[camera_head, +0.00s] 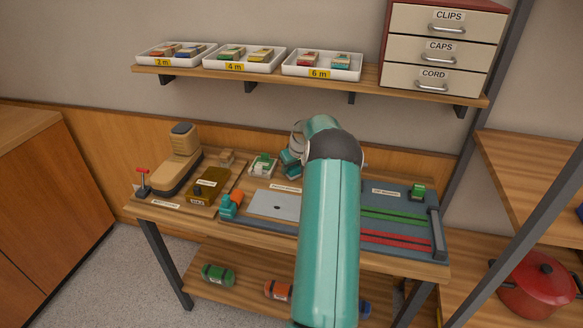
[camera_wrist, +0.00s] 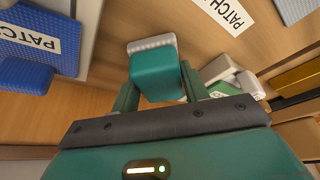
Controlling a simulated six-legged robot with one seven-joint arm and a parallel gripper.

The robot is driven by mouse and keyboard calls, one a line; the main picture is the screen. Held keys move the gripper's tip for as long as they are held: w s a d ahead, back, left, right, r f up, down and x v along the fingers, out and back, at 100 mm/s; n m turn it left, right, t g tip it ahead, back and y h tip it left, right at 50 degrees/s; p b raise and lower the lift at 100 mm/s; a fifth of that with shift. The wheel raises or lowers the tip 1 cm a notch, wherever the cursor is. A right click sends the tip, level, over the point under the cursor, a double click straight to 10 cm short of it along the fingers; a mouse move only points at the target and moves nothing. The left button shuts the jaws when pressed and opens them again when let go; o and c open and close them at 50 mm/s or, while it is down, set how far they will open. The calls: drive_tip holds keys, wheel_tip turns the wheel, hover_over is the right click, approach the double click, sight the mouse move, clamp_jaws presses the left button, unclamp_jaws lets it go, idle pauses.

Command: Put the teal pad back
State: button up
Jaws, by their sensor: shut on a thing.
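The teal pad (camera_wrist: 157,76) is a small teal block with a pale grey ridged edge. In the wrist view my gripper (camera_wrist: 158,92) is shut on it, one teal finger on each side. The pad seems to be held above the wooden bench top. In the head view my arm reaches over the middle of the bench, and my gripper (camera_head: 290,160) shows only partly beside the arm, near a small white tray (camera_head: 262,166) with a green item. I cannot tell the pad apart from the gripper there.
A tan machine (camera_head: 178,160), an amber box (camera_head: 207,190) and a grey plate (camera_head: 272,205) crowd the bench. A shelf (camera_head: 300,88) with trays overhangs behind.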

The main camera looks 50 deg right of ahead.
drive_tip(key=shift+f, duration=0.15)
drive_tip(key=o, duration=1)
drive_tip(key=shift+c, duration=0.2)
